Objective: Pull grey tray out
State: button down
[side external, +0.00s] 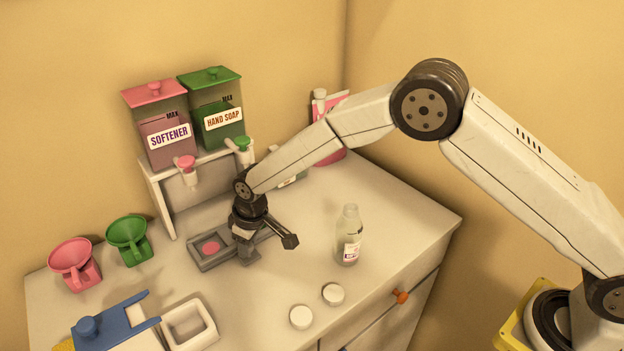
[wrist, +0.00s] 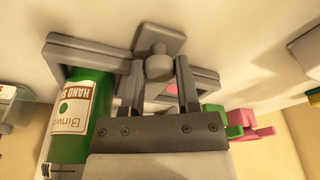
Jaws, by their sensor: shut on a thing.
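The grey tray (side external: 203,264) lies flat on the white cabinet top in front of the dispenser stand, a pink disc (side external: 211,248) showing in its left part. In the wrist view the tray (wrist: 85,52) runs across behind my fingers, and a grey knob (wrist: 159,66) with a flat grey plate (wrist: 160,40) sticks out from its middle. My gripper (side external: 247,257) points down at the tray's front side. It also shows in the wrist view (wrist: 160,72), its two fingers on either side of the knob, shut on it. The tray's right part is partly hidden by my gripper.
The stand (side external: 185,200) holds pink softener (side external: 165,132) and green hand soap (side external: 216,118) dispensers. A clear bottle (side external: 348,240) and two white caps (side external: 301,317) stand front right.

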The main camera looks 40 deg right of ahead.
jog(key=shift+s, duration=5.25)
jog(key=shift+c, duration=2.2)
grip_release()
jog(key=shift+r, duration=0.15)
notch_tip(320, 180, up, 8)
